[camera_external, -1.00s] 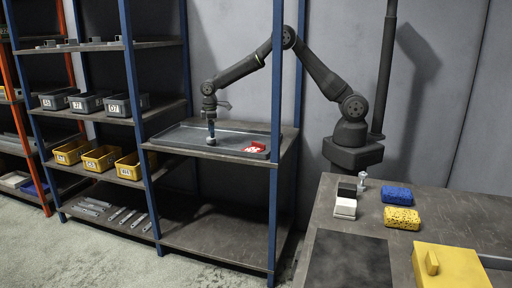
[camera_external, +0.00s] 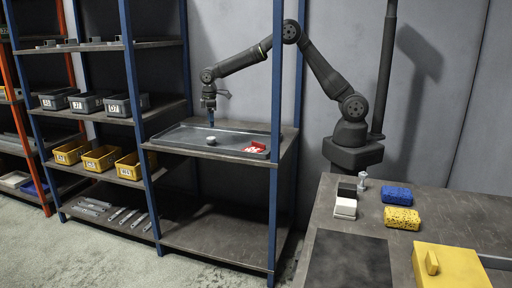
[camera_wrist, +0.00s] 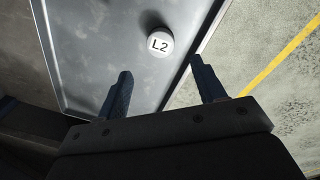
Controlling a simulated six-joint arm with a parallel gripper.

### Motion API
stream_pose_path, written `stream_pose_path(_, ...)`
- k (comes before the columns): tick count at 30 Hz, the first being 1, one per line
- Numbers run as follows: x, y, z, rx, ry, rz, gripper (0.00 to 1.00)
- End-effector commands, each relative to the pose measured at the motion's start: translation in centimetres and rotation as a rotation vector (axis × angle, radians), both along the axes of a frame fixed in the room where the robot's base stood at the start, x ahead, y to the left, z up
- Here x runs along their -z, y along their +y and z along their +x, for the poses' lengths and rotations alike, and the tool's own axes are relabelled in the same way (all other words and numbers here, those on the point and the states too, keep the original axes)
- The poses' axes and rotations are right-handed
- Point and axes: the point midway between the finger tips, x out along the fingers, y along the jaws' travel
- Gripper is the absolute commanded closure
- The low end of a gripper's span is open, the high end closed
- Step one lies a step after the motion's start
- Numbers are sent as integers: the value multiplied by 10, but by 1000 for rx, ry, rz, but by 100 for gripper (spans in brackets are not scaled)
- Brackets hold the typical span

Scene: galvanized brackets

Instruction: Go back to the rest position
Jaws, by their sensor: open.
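My gripper (camera_external: 210,119) hangs pointing down above the grey tray (camera_external: 185,140) on the shelf. In the wrist view my gripper (camera_wrist: 163,85) has its two fingers wide apart with nothing between them. A small round white-topped piece marked L2 (camera_wrist: 159,43) rests in the tray beyond the fingertips. It also shows in the external view (camera_external: 211,140), below my gripper and apart from it. The piece's side is mostly hidden from above.
A red and white object (camera_external: 255,147) lies at the tray's right end. Blue shelf posts (camera_external: 276,150) stand close to my arm. Grey bins (camera_external: 90,103) and yellow bins (camera_external: 101,158) fill shelves at left. A table (camera_external: 460,215) with sponges (camera_external: 398,195) stands at right.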

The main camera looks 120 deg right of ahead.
Motion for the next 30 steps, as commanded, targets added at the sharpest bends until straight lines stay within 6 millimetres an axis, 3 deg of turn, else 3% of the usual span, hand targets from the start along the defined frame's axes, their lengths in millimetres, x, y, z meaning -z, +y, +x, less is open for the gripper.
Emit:
stream_pose_path(17, 112, -8, -3, 0, 4, 2, 37)
stream_pose_path(24, 80, -8, -2, 0, 0, 0, 37)
stream_pose_path(30, 72, -8, -2, 0, 1, 0, 37)
